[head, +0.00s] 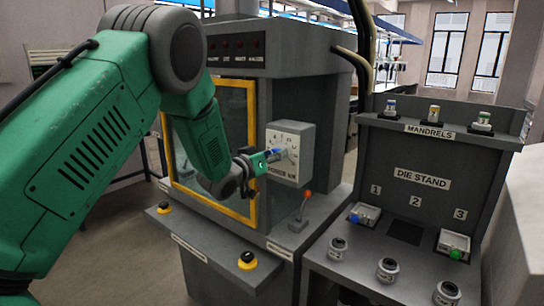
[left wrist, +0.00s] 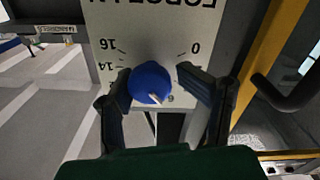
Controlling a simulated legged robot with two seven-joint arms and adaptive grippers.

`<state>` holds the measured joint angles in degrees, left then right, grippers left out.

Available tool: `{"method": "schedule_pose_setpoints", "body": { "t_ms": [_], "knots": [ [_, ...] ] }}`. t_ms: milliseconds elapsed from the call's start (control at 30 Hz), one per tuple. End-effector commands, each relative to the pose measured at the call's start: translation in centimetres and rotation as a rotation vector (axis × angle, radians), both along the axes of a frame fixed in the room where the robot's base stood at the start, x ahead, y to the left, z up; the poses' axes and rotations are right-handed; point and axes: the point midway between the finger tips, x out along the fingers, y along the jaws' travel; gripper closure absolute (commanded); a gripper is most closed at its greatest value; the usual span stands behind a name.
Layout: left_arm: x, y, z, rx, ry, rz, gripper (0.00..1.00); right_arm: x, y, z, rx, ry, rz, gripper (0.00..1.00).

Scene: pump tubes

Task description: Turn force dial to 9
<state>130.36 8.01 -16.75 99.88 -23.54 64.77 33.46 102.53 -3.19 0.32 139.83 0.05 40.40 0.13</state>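The force dial panel (head: 290,152) is a light box on the machine's front right, with numbers around a blue knob. In the left wrist view the panel (left wrist: 150,25) appears upside down. The blue knob (left wrist: 150,82) has a white pointer aimed low and slightly right, near a digit that reads as 6 or 9. My left gripper (head: 268,156) is at the dial. In the left wrist view its fingers (left wrist: 153,78) straddle the knob; the left finger is close to it, and a gap shows on the right. My right gripper is out of view.
A yellow-framed door (head: 250,155) stands left of the dial. The die stand (head: 440,150) with mandrels and dies stands at right.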

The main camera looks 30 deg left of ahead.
Motion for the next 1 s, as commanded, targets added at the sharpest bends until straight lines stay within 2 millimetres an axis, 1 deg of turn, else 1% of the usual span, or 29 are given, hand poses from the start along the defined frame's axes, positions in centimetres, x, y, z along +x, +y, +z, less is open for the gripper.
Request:
{"method": "schedule_pose_setpoints", "body": {
  "t_ms": [33, 67, 100, 167, 400, 567, 767, 1000],
  "knots": [
    [0.0, -0.1, 0.0, 0.001, 0.001, 0.001, 0.79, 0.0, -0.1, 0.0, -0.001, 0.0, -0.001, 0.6],
    [-0.1, -0.1, 0.0, 0.001, 0.001, 0.001, 0.89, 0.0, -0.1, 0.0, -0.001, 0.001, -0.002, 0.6],
    [-0.1, -0.1, 0.0, 0.001, 0.001, 0.0, 0.97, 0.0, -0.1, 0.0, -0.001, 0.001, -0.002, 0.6],
    [-0.1, 0.0, 0.0, -0.001, 0.0, -0.002, 1.0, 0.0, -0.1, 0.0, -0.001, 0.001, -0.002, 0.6],
    [0.0, 0.3, -0.1, -0.003, -0.004, -0.007, 1.0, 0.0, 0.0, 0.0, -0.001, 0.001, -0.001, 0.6],
    [0.0, 0.4, -0.2, 0.028, -0.004, -0.003, 1.0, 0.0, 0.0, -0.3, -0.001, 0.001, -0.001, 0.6],
    [0.0, 0.4, -0.4, 0.128, -0.01, -0.001, 1.0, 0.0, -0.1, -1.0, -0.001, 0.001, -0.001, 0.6],
    [-0.1, 0.4, -0.5, 0.331, -0.028, -0.002, 1.0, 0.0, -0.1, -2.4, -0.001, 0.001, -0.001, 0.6]
  ]
}}
